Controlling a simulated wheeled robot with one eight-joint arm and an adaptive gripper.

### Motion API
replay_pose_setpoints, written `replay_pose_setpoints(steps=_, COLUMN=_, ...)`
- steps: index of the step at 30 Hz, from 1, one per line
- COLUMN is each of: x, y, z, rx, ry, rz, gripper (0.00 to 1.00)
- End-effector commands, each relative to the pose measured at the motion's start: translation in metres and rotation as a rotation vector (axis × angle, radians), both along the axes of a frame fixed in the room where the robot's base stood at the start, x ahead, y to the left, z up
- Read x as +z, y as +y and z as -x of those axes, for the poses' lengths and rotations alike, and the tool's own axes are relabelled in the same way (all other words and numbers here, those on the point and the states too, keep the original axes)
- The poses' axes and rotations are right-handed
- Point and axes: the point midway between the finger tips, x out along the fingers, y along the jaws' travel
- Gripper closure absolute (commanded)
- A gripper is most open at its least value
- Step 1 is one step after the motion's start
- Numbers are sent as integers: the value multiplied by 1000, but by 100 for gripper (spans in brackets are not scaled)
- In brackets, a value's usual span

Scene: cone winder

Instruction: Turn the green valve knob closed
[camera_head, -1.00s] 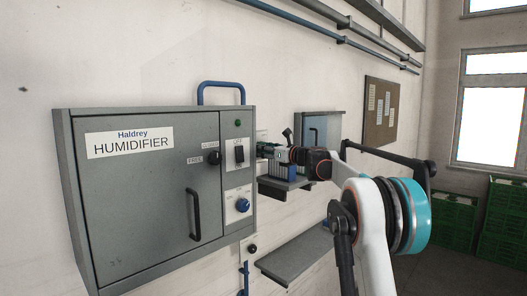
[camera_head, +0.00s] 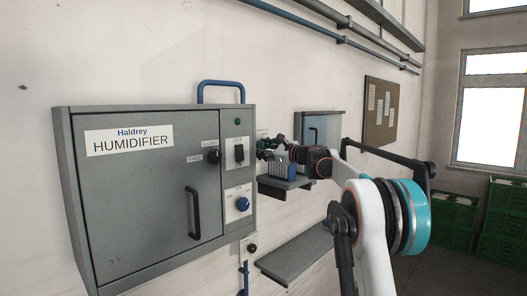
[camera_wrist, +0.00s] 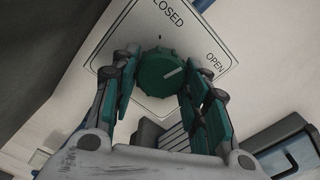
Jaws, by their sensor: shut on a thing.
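The green valve knob (camera_wrist: 158,72) sits on a white plate (camera_wrist: 215,28) marked CLOSED at the top and OPEN at the right in the wrist view. A white pointer line on the knob points right and slightly up, on the OPEN side. My gripper (camera_wrist: 162,84) is shut on the knob, with one green-padded finger on each side of it. In the head view my gripper (camera_head: 268,148) is at the wall just right of the humidifier cabinet; the knob cannot be told apart from the fingers there.
The grey humidifier cabinet (camera_head: 150,200), with a black handle and a blue knob (camera_head: 242,204), stands close left of my gripper. Grey shelves (camera_head: 290,258) jut from the wall below. A small grey-blue cabinet (camera_head: 318,130) hangs behind.

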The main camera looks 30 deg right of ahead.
Motion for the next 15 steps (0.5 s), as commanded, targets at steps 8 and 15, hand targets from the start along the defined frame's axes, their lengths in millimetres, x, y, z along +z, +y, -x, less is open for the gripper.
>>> replay_pose_setpoints(steps=8, x=0, y=-1, z=0, rx=-1, ry=-90, rz=245, gripper=82)
replay_pose_setpoints(steps=15, x=1, y=-1, z=0, rx=-1, ry=-168, rz=460, gripper=82)
